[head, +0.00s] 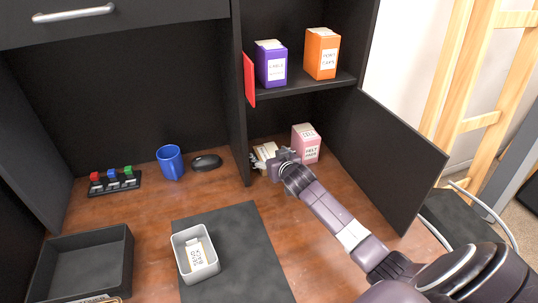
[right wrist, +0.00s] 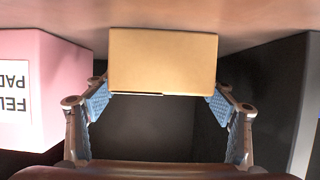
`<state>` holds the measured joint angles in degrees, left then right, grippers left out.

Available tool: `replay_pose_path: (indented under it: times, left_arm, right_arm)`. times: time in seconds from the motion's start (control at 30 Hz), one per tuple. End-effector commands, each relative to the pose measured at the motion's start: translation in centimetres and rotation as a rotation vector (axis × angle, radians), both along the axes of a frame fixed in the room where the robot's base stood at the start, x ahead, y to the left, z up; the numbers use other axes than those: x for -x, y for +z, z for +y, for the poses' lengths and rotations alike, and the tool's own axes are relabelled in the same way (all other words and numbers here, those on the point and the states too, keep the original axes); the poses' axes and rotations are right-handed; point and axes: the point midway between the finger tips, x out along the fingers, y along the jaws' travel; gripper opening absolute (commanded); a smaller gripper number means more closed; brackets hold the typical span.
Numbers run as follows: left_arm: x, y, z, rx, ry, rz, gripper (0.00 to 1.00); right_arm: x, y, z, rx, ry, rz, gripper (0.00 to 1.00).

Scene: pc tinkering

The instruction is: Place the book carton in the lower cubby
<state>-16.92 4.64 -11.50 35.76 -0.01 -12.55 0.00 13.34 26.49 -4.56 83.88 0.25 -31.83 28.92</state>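The tan book carton (right wrist: 162,60) stands between the two blue-padded fingers of my right gripper (right wrist: 158,95) in the right wrist view. The pads meet its two sides with no clear gap. In the head view my right gripper (head: 286,156) is inside the lower cubby (head: 322,112), left of the pink felt pads box. Pale shapes (head: 264,151) show beside its fingers there, partly hidden by it. The carton appears to be low, at the wooden floor of the cubby. My left gripper is not in view.
The pink felt pads box (head: 306,143) stands close by in the cubby. A purple box (head: 270,64) and an orange box (head: 322,54) stand on the shelf above. An open dark door (head: 388,150) is at the right. A grey bin (head: 181,248) sits on the mat.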

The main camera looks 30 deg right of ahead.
Motion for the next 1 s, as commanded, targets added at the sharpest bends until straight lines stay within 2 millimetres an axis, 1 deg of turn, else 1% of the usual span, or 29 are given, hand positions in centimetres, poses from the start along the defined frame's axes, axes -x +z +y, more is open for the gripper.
replay_pose_path:
  times: [0.1, 0.3, 0.47, 0.57, 0.8, 1.0]
  left_arm:
    - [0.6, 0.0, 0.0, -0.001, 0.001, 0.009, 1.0]
    - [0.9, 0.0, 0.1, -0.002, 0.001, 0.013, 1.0]
    - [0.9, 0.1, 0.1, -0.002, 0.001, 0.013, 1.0]
    - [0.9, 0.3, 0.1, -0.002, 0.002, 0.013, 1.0]
    - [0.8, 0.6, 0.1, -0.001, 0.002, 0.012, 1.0]
    - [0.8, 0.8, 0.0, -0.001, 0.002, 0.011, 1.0]
  right_arm:
    - [0.0, 0.0, 0.0, 0.0, 0.0, 0.0, 0.79]
    - [0.1, 0.1, 0.0, 0.0, 0.0, 0.0, 0.79]
    - [1.3, 0.5, 0.3, 0.0, 0.0, 0.001, 0.79]
    - [2.7, 1.1, 0.6, 0.001, 0.0, 0.001, 0.79]
    - [6.8, 2.8, 1.6, -0.001, 0.001, 0.001, 0.79]
    - [9.4, 4.0, 2.3, 0.0, 0.0, 0.0, 0.79]
